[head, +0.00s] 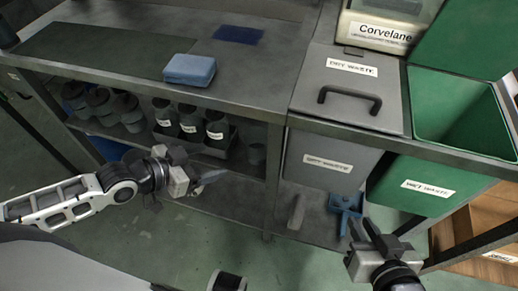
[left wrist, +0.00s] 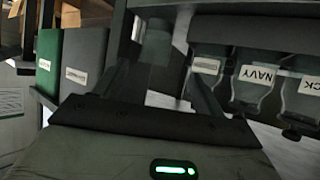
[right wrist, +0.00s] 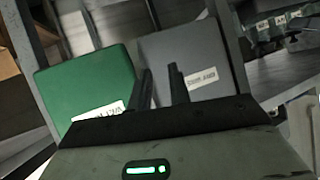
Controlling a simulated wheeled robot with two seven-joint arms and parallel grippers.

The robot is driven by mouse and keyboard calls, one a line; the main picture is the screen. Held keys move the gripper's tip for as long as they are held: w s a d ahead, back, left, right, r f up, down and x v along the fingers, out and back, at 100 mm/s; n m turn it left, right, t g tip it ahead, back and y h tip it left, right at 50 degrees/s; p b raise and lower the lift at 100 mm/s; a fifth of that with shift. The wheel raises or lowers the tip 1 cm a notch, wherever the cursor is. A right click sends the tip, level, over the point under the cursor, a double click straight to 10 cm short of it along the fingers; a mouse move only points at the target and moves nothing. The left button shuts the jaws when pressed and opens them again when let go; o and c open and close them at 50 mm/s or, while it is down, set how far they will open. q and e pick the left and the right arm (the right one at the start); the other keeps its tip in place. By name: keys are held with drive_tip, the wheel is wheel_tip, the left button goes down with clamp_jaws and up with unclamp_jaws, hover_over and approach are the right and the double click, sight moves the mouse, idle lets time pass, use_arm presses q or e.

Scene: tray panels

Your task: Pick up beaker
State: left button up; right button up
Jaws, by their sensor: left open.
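A small grey beaker (head: 256,153) stands on the shelf under the bench, to the right of the labelled jars. In the left wrist view the beaker (left wrist: 157,46) appears ahead, between the fingers and beyond their tips. My left gripper (head: 207,181) is open and empty, in front of the shelf, left of the beaker and apart from it. Its fingers (left wrist: 158,82) are spread wide in the left wrist view. My right gripper (head: 366,233) is at the lower right, before the waste bins. Its fingers (right wrist: 161,82) stand a little apart with nothing between them.
Labelled jars (head: 190,121) stand in a rack left of the beaker; darker cups (head: 103,101) stand further left. A grey bin (head: 330,162) and a green bin (head: 422,184) flank the right. A blue sponge-like block (head: 190,69) lies on the bench top. A blue object (head: 345,204) sits low.

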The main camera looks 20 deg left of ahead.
sight(247, 152)
use_arm(q)
drive_tip(key=b+x, duration=0.2)
drive_tip(key=x, duration=0.8)
drive_tip(key=shift+w+d, duration=0.1)
drive_tip(key=b+x, duration=0.1)
drive_tip(key=x, duration=0.3)
drive_tip(key=shift+w+d+f, duration=0.1)
drive_tip(key=shift+d+f, duration=0.05)
drive_tip(key=shift+d, duration=0.1)
drive_tip(key=shift+w+d+f, duration=0.1)
drive_tip(key=shift+w, duration=0.05)
drive_tip(key=c, duration=0.7)
use_arm(e)
wheel_tip(247, 152, down, 2)
drive_tip(key=shift+a+f, duration=0.1)
drive_tip(key=shift+a, duration=0.05)
